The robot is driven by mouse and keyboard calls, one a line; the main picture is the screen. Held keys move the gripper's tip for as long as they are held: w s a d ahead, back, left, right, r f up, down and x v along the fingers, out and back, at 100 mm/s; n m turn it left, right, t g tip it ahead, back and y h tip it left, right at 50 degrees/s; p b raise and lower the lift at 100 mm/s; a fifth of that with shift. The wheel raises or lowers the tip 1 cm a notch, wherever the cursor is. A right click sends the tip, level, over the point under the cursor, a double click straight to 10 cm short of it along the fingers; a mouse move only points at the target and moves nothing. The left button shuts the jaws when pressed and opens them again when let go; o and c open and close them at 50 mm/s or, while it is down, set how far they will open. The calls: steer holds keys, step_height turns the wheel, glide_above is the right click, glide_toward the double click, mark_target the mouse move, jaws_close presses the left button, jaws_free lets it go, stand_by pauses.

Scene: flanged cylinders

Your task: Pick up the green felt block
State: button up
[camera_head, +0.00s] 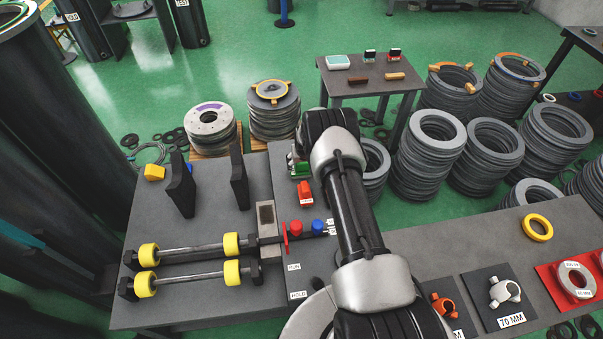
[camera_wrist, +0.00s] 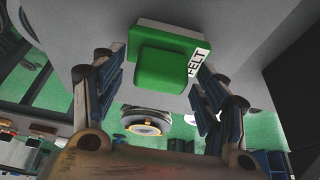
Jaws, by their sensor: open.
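The green felt block (camera_wrist: 160,68) shows at the top middle of the wrist view, with a pale base and a white label reading FELT. My gripper (camera_wrist: 155,66) is open, with one finger on each side of the block in that view. I see no finger closed on it, and I cannot tell the exact gap. In the head view the green block (camera_head: 301,169) lies on the grey table, partly hidden by my arm, and my fingers are mostly hidden there.
A red block (camera_head: 305,194) lies just in front of the green one. Red (camera_head: 295,227) and blue (camera_head: 317,227) knobs stand nearer. A dark upright plate (camera_head: 239,178) and yellow-ended rollers (camera_head: 190,252) are to the left. Ring stacks (camera_head: 428,160) stand behind on the right.

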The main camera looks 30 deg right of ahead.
steer(key=shift+c, duration=0.4)
steer(key=shift+r, duration=0.1)
steer(key=c, duration=1.2)
steer(key=shift+o, duration=0.2)
step_height(320, 180, up, 20)
steer(key=p, duration=0.6)
steer(key=o, duration=0.6)
steer(key=c, duration=0.4)
